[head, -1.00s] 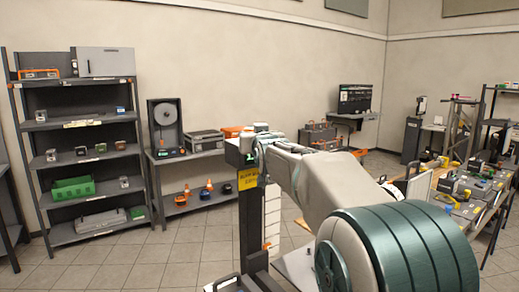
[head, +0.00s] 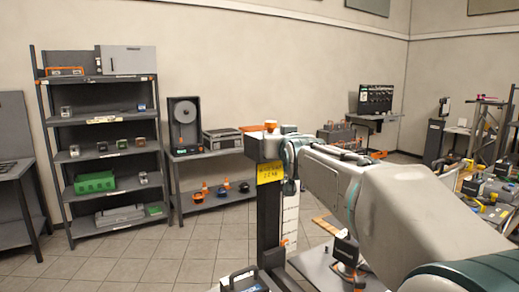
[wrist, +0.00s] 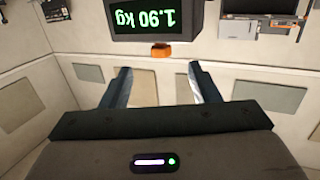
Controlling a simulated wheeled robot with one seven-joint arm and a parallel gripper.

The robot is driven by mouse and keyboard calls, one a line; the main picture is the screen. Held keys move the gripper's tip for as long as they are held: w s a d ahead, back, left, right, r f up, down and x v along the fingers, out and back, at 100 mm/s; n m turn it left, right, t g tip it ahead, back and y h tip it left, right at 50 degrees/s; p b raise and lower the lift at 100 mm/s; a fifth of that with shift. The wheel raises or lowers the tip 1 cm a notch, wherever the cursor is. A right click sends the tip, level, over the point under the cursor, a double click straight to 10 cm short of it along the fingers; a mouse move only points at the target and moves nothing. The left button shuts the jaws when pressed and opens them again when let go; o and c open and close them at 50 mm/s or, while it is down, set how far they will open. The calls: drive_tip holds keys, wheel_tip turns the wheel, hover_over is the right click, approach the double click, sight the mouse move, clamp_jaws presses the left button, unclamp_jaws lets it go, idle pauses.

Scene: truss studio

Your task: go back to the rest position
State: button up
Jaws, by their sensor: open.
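My gripper (wrist: 162,82) shows in the wrist view with its two dark fingers spread apart. Nothing is between the fingers. In the wrist view, a black display (wrist: 155,18) with green figures reading 1.90 kg appears upside down beyond the fingertips, with a small orange part (wrist: 161,52) beside it. In the head view, my pale arm fills the lower right; I cannot make out the gripper there.
A grey shelf rack (head: 103,132) with small devices and a green bin (head: 95,182) stands at the left. A workbench (head: 205,154) is beside it. A post with a yellow label (head: 270,173) stands close to my arm. Tiled floor (head: 150,255) is clear at lower left.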

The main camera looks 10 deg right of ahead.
drive_tip(key=s+f+g, duration=1.4)
drive_tip(key=s+f, duration=1.7)
drive_tip(key=s, duration=0.3)
drive_tip(key=shift+s+f, duration=0.4)
